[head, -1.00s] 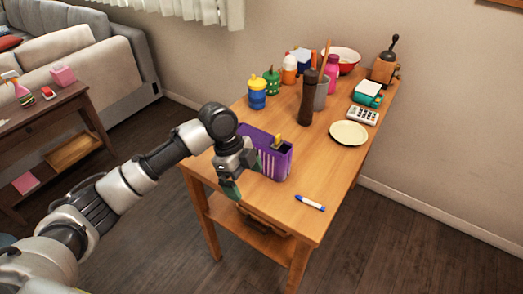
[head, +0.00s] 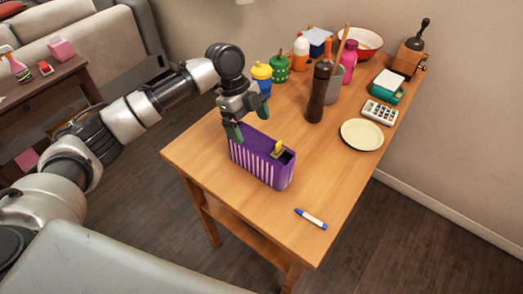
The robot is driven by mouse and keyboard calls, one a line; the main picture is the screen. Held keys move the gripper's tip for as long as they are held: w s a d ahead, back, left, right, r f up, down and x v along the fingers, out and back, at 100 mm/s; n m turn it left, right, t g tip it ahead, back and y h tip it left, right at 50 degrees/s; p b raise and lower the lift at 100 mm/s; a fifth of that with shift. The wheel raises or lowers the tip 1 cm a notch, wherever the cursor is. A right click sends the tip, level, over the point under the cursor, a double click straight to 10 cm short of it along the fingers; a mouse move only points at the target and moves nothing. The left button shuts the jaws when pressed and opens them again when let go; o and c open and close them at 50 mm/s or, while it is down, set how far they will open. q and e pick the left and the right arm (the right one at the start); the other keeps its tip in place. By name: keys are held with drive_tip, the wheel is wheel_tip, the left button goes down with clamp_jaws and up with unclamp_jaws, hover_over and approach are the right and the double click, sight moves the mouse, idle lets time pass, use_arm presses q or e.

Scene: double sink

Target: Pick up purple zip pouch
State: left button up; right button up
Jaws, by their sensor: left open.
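The purple zip pouch (head: 262,166), with white vertical stripes, stands upright on the wooden table (head: 186,149) near its left edge. A yellow-topped item shows at its open right end. My left gripper (head: 249,122) points down at the pouch's far left end with its green-tipped fingers apart. One finger appears over the near left side and the other over the far side. I cannot tell whether either touches the pouch. My right gripper is not in view.
A marker (head: 311,219) lies in front of the pouch. A dark pepper mill (head: 318,93), a blue-and-yellow jar (head: 262,78) and a green jar (head: 280,69) stand behind it. A pale plate (head: 362,134) and a calculator (head: 379,112) lie right. The table's front is mostly clear.

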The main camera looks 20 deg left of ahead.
sight(260, 148)
use_arm(q)
drive_tip(key=shift+x, duration=0.9)
drive_tip(key=shift+s+d+f, duration=0.2)
drive_tip(key=p+x, duration=0.2)
drive_tip(key=x, duration=0.2)
drive_tip(key=shift+s+d+f, duration=0.1)
drive_tip(key=shift+s+d, duration=0.1)
drive_tip(key=shift+d, duration=0.05)
drive_tip(key=shift+d+f, duration=0.1)
drive_tip(key=shift+f, duration=0.25)
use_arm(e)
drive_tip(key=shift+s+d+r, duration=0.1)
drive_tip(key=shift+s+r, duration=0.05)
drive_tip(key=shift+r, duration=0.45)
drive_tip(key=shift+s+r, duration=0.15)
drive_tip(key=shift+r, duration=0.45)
use_arm(q)
drive_tip(key=shift+c, duration=0.3)
drive_tip(key=shift+c, duration=1.3)
drive_tip(key=c, duration=0.7)
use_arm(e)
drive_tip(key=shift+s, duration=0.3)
